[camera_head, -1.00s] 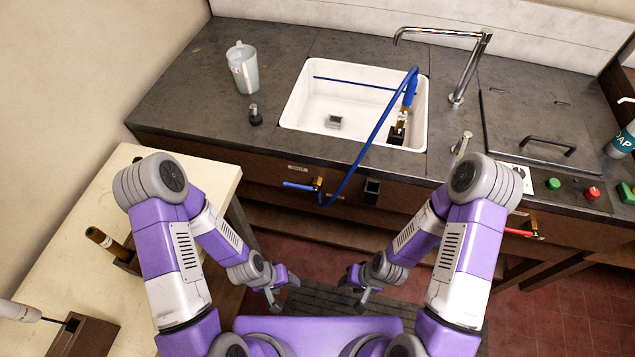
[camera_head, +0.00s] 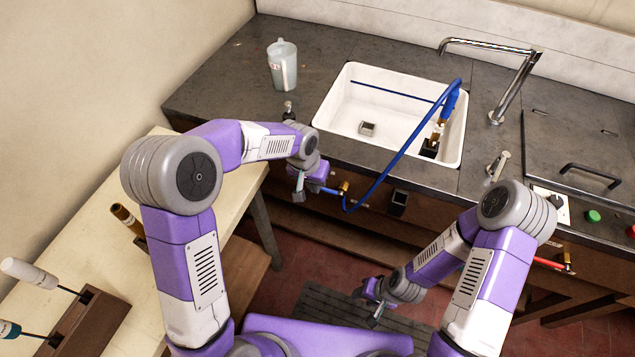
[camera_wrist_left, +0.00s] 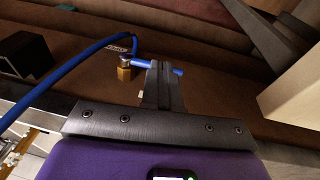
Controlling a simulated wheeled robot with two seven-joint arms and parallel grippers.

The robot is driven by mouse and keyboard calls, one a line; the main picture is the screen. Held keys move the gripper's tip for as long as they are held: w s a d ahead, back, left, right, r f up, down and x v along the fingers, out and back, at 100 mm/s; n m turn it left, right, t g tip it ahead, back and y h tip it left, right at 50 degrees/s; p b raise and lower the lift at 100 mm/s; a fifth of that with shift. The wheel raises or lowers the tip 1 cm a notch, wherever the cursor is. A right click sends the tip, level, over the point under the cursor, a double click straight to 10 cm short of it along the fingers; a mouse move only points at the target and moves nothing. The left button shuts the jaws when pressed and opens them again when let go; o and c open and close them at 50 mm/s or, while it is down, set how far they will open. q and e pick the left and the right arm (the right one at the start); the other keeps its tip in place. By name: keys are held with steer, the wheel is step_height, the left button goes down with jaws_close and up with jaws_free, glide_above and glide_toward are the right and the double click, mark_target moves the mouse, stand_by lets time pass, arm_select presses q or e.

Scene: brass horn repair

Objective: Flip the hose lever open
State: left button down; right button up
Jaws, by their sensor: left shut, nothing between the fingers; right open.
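The blue hose lever (camera_head: 329,190) sits on a brass valve (camera_head: 343,188) on the cabinet front below the sink and points left along it. In the left wrist view, the lever (camera_wrist_left: 142,63) runs right from the brass valve (camera_wrist_left: 125,69), and its middle is hidden behind my fingertips. My left gripper (camera_head: 298,194) is at the lever's free end, shut and empty; in the wrist view its fingers (camera_wrist_left: 160,70) overlap the lever. I cannot tell whether they touch it. My right gripper (camera_head: 372,313) is open, low over the floor mat, away from the valve.
A blue hose (camera_head: 400,150) loops from the valve into the white sink (camera_head: 340,115). A red lever (camera_head: 548,263) is further right on the cabinet. A pale workbench (camera_head: 105,190) stands on the left. A jug (camera_head: 283,65) stands on the counter.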

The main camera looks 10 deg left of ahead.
arm_select(q)
step_height(320, 180, up, 9)
steer(key=y, duration=0.1)
glide_above(324, 189)
steer(key=s+a, duration=0.3)
steer(key=shift+w+d+t, duration=0.15)
steer(key=shift+w+t, duration=0.1)
steer(key=shift+t, duration=0.15)
steer(key=shift+f, duration=0.1)
steer(key=w+f+b, duration=0.1)
steer(key=f, duration=0.3)
steer(key=f+b, duration=0.2)
steer(key=f, duration=0.3)
steer(key=w+f+b, duration=0.1)
steer(key=f, duration=0.3)
steer(key=shift+w+d+f+b, duration=0.3)
steer(key=shift+w+d+f, duration=0.05)
steer(key=shift+f, duration=0.05)
